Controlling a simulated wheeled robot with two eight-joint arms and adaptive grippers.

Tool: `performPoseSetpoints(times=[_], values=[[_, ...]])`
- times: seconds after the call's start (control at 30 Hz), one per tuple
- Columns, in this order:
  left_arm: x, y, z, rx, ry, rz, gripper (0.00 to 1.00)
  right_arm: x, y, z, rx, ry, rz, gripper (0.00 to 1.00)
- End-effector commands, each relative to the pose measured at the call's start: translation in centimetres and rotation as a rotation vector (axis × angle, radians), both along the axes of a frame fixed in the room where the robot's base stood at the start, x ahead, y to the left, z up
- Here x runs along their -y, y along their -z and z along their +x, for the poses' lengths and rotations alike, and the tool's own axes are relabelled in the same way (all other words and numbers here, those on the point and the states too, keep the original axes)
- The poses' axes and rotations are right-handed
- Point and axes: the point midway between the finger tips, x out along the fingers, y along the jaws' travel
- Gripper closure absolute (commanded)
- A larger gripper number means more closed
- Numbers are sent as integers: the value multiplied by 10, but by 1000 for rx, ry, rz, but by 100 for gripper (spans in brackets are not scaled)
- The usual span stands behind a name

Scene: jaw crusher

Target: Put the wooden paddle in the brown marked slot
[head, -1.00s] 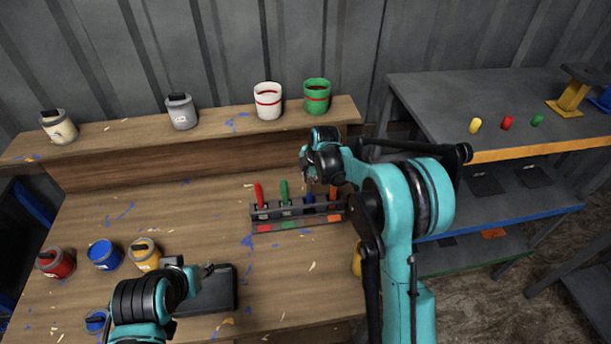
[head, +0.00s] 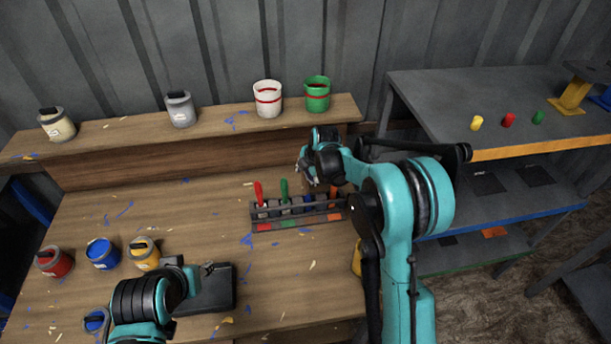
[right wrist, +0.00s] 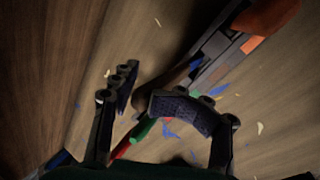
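The brown wooden paddle (right wrist: 174,78) shows its dark handle in the right wrist view, rising from the slotted rack (head: 290,225). The rack also shows in the right wrist view (right wrist: 212,48). My right gripper (right wrist: 140,98) has its fingers apart beside the handle's end, with bare bench visible between a finger and the handle. In the head view my right gripper (head: 305,180) hangs over the rack's third slot, and the arm partly hides that area. The brown mark and the paddle's lower part are not clear. My left gripper (head: 208,269) is over a black tray.
A red handle (head: 259,194), a green handle (head: 284,190) and an orange handle (head: 333,191) stand in the rack beside the paddle. Paint cans, such as the red can (head: 55,261), stand at the bench's left. The bench centre left of the rack is clear.

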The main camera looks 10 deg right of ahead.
Motion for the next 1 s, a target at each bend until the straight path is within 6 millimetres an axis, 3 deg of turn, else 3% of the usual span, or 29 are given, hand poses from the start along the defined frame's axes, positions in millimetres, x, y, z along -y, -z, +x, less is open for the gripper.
performPoseSetpoints(times=[0.1, 0.5, 0.77, 0.87, 1.0], values=[[0, -14, 0, 0, 0, 0, 60, 0, -16, 0, 0, 0, 0, 55], [0, -28, 0, 0, 0, 0, 60, 13, -96, -34, 0, 0, 0, 55], [0, -32, 0, 0, 0, 0, 60, 17, -121, -46, 0, 11, 3, 55], [0, -32, 0, 0, 0, 0, 60, 19, -133, -60, -1, 88, 29, 55], [0, -32, 0, 0, 0, 0, 60, 24, -162, -108, -1, 357, 121, 55]])
